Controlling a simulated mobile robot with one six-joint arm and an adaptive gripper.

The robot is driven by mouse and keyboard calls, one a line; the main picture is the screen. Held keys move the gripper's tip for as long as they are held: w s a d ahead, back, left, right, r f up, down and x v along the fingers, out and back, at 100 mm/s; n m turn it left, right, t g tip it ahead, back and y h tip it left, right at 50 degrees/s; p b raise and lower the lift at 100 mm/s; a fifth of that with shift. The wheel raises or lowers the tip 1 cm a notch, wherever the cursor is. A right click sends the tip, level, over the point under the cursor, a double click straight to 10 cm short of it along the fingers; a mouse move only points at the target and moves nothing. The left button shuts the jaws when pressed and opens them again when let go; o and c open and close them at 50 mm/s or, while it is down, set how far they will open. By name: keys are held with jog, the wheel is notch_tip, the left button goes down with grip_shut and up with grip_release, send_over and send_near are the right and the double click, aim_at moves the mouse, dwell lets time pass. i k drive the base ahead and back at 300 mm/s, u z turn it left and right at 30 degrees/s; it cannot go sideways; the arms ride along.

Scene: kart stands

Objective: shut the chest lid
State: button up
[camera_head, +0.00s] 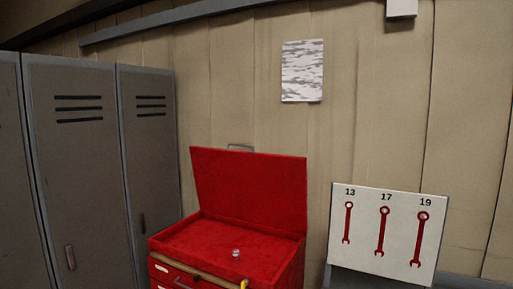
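A red tool chest (284,263) stands at the lower middle of the head view, against the wooden wall. Its red lid (250,188) is open, standing up and tilted back a little at the rear of the chest. A small silvery round object (236,253) lies in the chest's red top compartment. A grey handle-like piece shows behind the lid's top edge. My gripper is not in view.
Grey metal lockers (85,165) stand to the left, close to the chest. A white board (385,236) with red wrenches marked 13, 17 and 19 stands to the right. A paper sheet (302,71) hangs on the wall above.

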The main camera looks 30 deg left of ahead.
aim_at(261, 188)
jog(key=z, duration=0.75)
jog(key=k, duration=1.3)
jog(key=u, duration=1.05)
jog(key=i, duration=0.65)
